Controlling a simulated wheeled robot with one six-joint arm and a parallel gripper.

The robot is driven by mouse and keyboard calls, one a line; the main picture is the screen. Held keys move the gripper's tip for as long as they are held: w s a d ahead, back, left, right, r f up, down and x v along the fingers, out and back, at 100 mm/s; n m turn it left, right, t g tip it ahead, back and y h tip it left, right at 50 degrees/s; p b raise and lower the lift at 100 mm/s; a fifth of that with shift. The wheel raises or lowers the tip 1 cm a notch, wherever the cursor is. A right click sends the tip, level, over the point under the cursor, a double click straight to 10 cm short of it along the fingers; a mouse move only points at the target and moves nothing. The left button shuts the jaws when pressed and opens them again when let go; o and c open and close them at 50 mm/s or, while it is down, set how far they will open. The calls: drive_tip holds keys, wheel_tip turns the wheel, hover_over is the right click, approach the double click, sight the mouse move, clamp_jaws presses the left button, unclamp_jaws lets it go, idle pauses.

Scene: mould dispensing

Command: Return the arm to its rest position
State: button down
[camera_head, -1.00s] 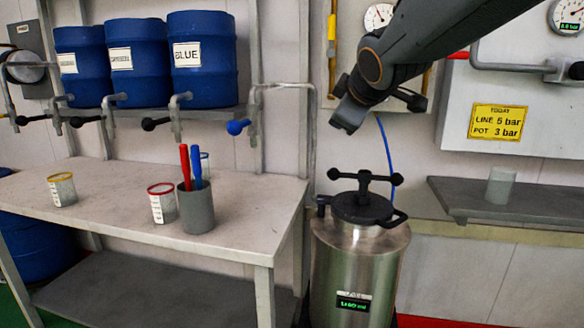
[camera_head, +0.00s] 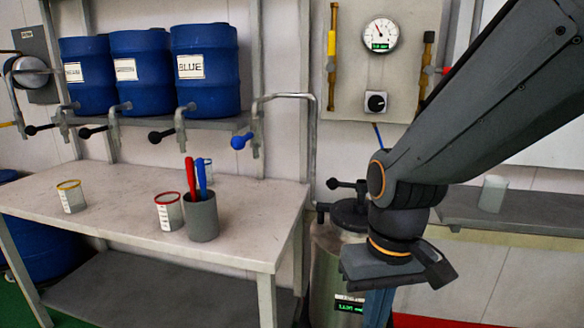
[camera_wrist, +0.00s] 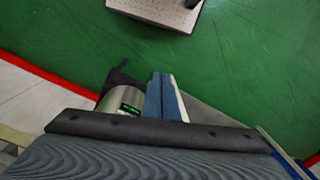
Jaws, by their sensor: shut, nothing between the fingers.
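My gripper (camera_head: 378,308) hangs at the lower right of the head view, pointing down, in front of the steel pressure pot (camera_head: 328,262). Its blue-grey fingers are together with nothing between them, and their tips run out of the bottom of the picture. In the wrist view the shut fingers (camera_wrist: 163,98) point over the green floor. The pot shows beside them in the wrist view (camera_wrist: 122,98). My arm comes in from the upper right and hides part of the pot and its black lid.
A table (camera_head: 120,225) on the left bears a yellow-rimmed cup (camera_head: 71,198), a red-rimmed cup (camera_head: 168,213) and a grey holder (camera_head: 202,220) with red and blue sticks. Blue drums (camera_head: 206,80) stand above. A grey shelf (camera_head: 530,222) at right holds a pale cup (camera_head: 493,193). Green floor (camera_wrist: 250,60) is open.

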drive_tip(key=d+r+m+p, duration=0.2)
drive_tip(key=d+r+p, duration=0.4)
drive_tip(key=p, duration=0.4)
drive_tip(key=shift+s+d, duration=0.15)
drive_tip(key=shift+s, duration=0.1)
